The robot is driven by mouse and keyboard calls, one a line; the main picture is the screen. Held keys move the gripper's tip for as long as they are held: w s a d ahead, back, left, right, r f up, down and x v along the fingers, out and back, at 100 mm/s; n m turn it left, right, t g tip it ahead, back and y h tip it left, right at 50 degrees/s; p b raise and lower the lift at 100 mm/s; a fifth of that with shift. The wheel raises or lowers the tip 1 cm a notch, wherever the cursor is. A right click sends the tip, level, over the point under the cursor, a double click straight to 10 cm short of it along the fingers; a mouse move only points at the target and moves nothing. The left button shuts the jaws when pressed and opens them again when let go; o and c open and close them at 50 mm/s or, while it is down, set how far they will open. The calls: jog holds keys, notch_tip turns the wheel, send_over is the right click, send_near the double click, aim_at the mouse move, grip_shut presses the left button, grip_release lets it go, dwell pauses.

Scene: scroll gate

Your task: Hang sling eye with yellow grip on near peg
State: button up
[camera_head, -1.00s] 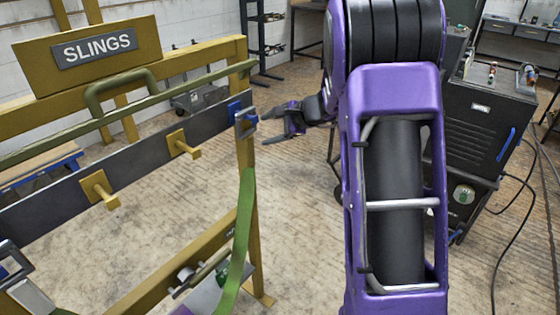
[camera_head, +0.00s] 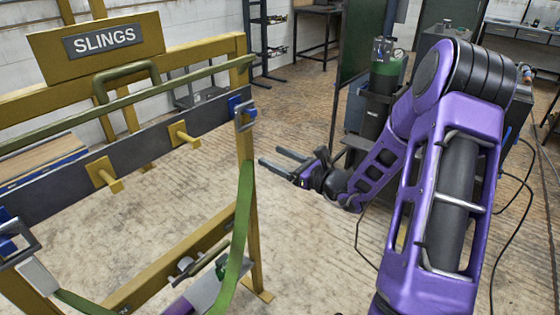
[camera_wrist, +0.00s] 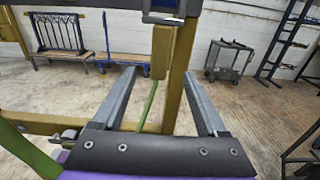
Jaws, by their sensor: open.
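My gripper (camera_head: 273,158) is open and empty, to the right of the rack's right post; its two fingers also show in the wrist view (camera_wrist: 160,75). Two yellow pegs stick out from the dark bar: the nearer peg (camera_head: 104,175) and the farther peg (camera_head: 183,135). I cannot make out a yellow grip for certain.
The yellow rack (camera_head: 252,215) has a SLINGS sign (camera_head: 104,39) and a green rail (camera_head: 190,78) above the pegs. A gas cylinder (camera_head: 377,100) stands behind my arm. A cart (camera_wrist: 228,60) stands near the wall.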

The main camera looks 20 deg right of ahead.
aim_at(250, 141)
jog(key=shift+b+x, duration=0.75)
jog(key=shift+x, duration=4.2)
grip_shut()
jog(key=shift+r, duration=0.2)
jog(key=shift+r+p, duration=0.55)
jog(key=shift+r, duration=0.05)
